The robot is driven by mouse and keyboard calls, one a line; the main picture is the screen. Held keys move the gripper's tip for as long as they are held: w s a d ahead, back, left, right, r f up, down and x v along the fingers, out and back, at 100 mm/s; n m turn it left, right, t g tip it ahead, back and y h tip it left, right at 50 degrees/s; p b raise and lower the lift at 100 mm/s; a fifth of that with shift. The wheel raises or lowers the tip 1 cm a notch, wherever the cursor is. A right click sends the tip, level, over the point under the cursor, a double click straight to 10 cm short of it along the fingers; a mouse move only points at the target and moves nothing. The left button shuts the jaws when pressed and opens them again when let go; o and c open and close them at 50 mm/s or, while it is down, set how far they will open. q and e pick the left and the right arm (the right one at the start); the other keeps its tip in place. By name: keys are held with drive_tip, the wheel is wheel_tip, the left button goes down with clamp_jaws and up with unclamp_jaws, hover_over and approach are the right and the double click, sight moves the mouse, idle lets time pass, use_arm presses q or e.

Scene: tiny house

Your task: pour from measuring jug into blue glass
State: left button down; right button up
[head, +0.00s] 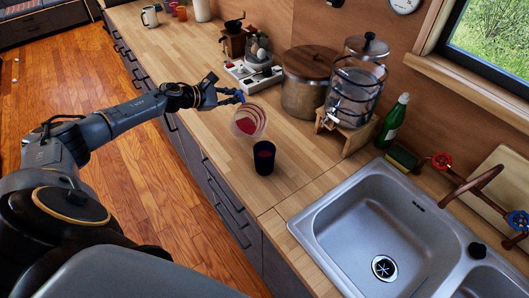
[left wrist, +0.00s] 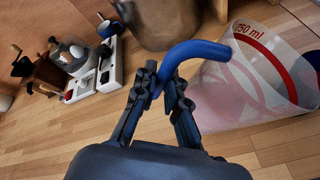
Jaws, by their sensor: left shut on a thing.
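The measuring jug (head: 249,115) is clear, with red markings and a blue handle (left wrist: 205,50). It is tilted above the counter, with red showing inside. My left gripper (head: 236,98) is shut on the handle; the left wrist view shows its fingers (left wrist: 161,84) closed around it. In that view the jug (left wrist: 235,85) is at the right, with "750 ml" readable. A dark glass (head: 264,160), almost black here, stands upright on the counter just below the jug in the head view. My right gripper is not in view.
The wooden counter (head: 215,125) is clear around the glass. Behind are a large lidded pot (head: 305,85), a glass dispenser (head: 356,85) on a stand, a white rack (head: 252,76) and a coffee grinder (head: 233,42). A green bottle (head: 393,122) and the sink (head: 375,230) are right.

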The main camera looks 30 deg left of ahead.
sight(243, 115)
use_arm(q)
drive_tip(key=shift+w+a+f+b, duration=0.1)
drive_tip(key=shift+a+f+b, duration=0.05)
drive_tip(key=shift+f+b, duration=0.25)
drive_tip(key=shift+w+a+f+b, duration=0.3)
drive_tip(key=shift+f+b, duration=0.1)
drive_tip(key=shift+b, duration=0.15)
drive_tip(key=a+f+n+h+b, duration=0.1)
drive_tip(key=f+b, duration=0.1)
drive_tip(key=b, duration=0.4)
drive_tip(key=w+a+f+n+g+h+b, duration=0.1)
drive_tip(key=f+n+b, duration=0.1)
drive_tip(key=b, duration=0.4)
drive_tip(key=w+a+f+n+h+b, duration=0.1)
drive_tip(key=a+f+b, duration=0.1)
drive_tip(key=b, duration=0.4)
drive_tip(key=shift+w+a+g, duration=0.1)
drive_tip(key=shift+w+g, duration=0.1)
drive_tip(key=shift+g, duration=0.2)
drive_tip(key=shift+a+f+n+h+b, duration=0.15)
drive_tip(key=shift+n+h+b, duration=0.25)
drive_tip(key=shift+b, duration=0.4)
